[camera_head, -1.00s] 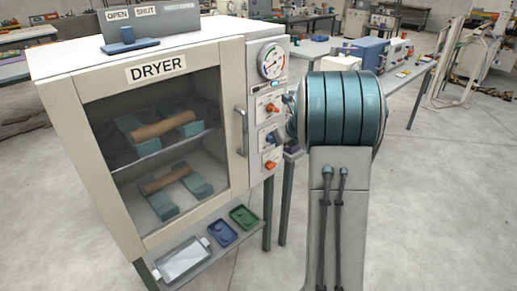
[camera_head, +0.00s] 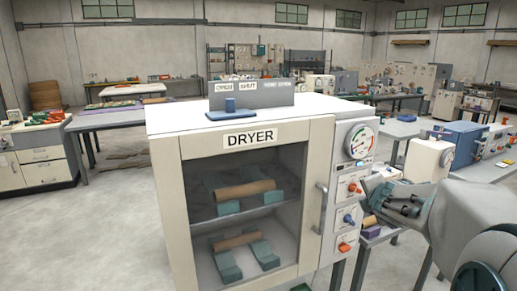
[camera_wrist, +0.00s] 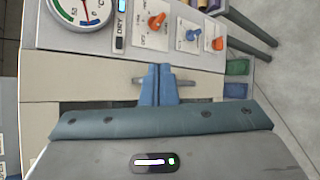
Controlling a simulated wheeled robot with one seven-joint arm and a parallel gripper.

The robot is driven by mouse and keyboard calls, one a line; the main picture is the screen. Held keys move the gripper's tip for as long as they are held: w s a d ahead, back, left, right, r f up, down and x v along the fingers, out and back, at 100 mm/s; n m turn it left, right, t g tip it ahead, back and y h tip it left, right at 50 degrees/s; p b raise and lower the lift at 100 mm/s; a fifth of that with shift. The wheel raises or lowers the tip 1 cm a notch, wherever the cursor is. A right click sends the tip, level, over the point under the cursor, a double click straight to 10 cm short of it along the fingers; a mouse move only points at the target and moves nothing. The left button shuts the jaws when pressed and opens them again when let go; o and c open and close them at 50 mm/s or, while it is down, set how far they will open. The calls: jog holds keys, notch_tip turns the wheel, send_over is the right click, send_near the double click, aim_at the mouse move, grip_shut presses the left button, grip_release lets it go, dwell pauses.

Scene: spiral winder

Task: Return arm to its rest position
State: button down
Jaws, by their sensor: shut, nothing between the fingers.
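My gripper (camera_wrist: 157,85) shows in the wrist view as two blue fingers, shut together and empty. Behind the fingertips is the door handle (camera_wrist: 182,83) of the dryer; I cannot tell from this view how far apart they are. In the head view my grey arm comes in from the right edge, and its wrist end is beside the dryer's control panel (camera_head: 351,208). The fingertips are not clear there. The dryer (camera_head: 163,205) is a cream cabinet with its glass door closed and a vertical handle (camera_head: 321,211).
Inside the dryer, two brown tubes (camera_head: 245,189) lie on teal supports. The panel has a gauge (camera_head: 360,142) and several knobs. A sign stand (camera_head: 252,95) with a blue piece sits on top. Workbenches stand behind; open floor (camera_head: 90,235) lies to the left.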

jog(key=s+a+f+m+g+y, duration=0.1)
jog(key=s+a+f+m+g, duration=0.2)
jog(key=s+a+m, duration=0.2)
jog(key=s+a+f+m+g+y, duration=0.1)
jog(key=s+a+f+m+g, duration=0.1)
jog(key=s+m, duration=0.6)
jog(key=s+a+f+m+g+y, duration=0.1)
jog(key=s+a+f+m+g, duration=0.2)
jog(key=s, duration=1.2)
jog(key=a+f+m, duration=0.2)
jog(key=a+m, duration=0.2)
jog(key=shift+a+m+g, duration=0.3)
jog(key=shift+f, duration=0.1)
